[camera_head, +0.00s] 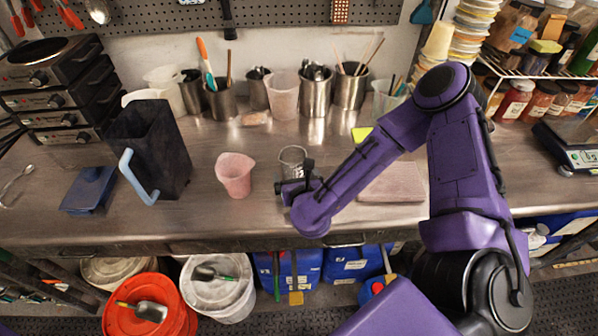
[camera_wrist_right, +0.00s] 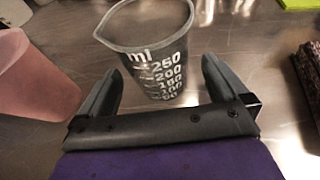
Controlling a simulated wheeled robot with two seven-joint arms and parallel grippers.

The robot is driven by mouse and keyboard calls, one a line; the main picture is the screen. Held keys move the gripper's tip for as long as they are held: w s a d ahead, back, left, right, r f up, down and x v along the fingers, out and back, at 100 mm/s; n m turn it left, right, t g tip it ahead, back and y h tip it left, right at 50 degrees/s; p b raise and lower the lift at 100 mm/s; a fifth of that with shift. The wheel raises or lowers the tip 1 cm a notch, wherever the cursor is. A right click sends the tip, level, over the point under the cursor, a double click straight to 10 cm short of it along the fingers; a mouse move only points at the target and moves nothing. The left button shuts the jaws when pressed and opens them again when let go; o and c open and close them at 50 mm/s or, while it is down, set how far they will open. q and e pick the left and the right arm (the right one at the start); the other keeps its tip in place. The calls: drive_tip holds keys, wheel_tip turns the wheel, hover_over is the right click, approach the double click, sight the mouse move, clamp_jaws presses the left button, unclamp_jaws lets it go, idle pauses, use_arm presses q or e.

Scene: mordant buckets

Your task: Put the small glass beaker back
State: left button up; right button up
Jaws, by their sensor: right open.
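The small glass beaker (camera_head: 292,158) stands upright on the steel bench in the head view, just beyond my right gripper (camera_head: 295,185). In the right wrist view the beaker (camera_wrist_right: 150,50) shows white "ml" markings up to 250. My right gripper (camera_wrist_right: 160,90) is open, with one finger on each side of the beaker's lower part as seen there. My left gripper does not show.
A pink plastic beaker (camera_head: 235,175) stands close on the left. A flat pinkish slab (camera_head: 393,183) lies on the right. A dark jug with a blue handle (camera_head: 150,150) stands further left. Steel pots (camera_head: 314,92) line the back. Bare bench (camera_head: 250,222) lies in front.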

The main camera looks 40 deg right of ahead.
drive_tip(key=b+v, duration=0.1)
drive_tip(key=v, duration=0.4)
drive_tip(key=shift+s+a+f, duration=0.1)
drive_tip(key=s+r+p, duration=0.1)
drive_tip(key=s+a+r+p, duration=0.1)
drive_tip(key=p, duration=0.1)
drive_tip(key=shift+s+r, duration=0.1)
drive_tip(key=shift+s, duration=0.2)
drive_tip(key=shift+s+a+p, duration=0.2)
drive_tip(key=shift+s+p, duration=0.15)
drive_tip(key=shift+p, duration=0.15)
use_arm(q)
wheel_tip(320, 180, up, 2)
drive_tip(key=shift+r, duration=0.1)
use_arm(e)
drive_tip(key=shift+f, duration=0.25)
